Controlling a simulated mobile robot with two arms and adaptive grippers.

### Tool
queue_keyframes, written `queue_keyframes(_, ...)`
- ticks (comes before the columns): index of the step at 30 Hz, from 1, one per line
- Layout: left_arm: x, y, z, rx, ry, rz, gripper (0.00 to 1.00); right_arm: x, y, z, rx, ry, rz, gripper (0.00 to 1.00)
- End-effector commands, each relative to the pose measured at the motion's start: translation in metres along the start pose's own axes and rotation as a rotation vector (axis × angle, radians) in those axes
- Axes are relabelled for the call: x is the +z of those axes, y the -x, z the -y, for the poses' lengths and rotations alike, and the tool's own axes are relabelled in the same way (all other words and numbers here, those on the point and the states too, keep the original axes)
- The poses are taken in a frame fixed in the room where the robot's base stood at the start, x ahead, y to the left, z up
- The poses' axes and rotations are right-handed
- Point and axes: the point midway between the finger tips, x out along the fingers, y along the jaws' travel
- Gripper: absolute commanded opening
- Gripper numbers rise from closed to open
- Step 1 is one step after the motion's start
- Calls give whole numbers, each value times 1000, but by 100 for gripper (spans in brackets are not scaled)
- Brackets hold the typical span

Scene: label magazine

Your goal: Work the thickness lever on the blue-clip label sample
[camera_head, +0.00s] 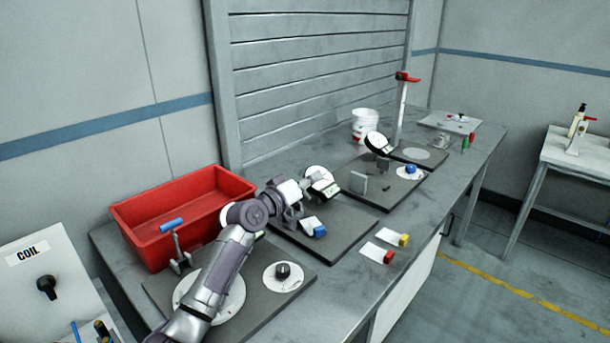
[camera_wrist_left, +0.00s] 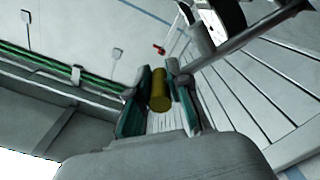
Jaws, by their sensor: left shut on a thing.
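The blue-clip label sample (camera_head: 312,225) is a white label with a blue clip at its right end. It lies on a dark base plate (camera_head: 345,237) in the middle of the bench. My left gripper (camera_head: 322,189) is above and behind the sample, in front of a small pale round part (camera_head: 318,172). In the left wrist view my left gripper (camera_wrist_left: 160,100) is shut on an olive-yellow cylindrical knob (camera_wrist_left: 159,90), with a finger on each side. The head view does not show this knob clearly. My right gripper is not in view.
A red bin (camera_head: 140,215) and a blue-handled lever (camera_head: 172,225) are at the left. Red-clip (camera_head: 378,253) and yellow-clip (camera_head: 391,237) samples lie near the bench's front edge. A dial gauge (camera_head: 376,142) stands farther right, with a white bucket (camera_head: 364,126) behind it.

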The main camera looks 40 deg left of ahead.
Motion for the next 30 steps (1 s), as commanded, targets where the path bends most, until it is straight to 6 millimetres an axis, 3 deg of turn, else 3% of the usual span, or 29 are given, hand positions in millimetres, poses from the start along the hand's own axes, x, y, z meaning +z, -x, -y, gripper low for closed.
queue_keyframes(6,12,0,-3,1,4,6,0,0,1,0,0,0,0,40)
queue_keyframes(21,14,0,-4,1,4,4,0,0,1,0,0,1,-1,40)
queue_keyframes(22,14,0,-4,1,4,4,19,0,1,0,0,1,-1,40)
queue_keyframes(26,13,0,-4,1,3,4,40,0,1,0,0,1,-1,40)
queue_keyframes(30,13,0,-4,1,2,3,43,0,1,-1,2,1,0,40)
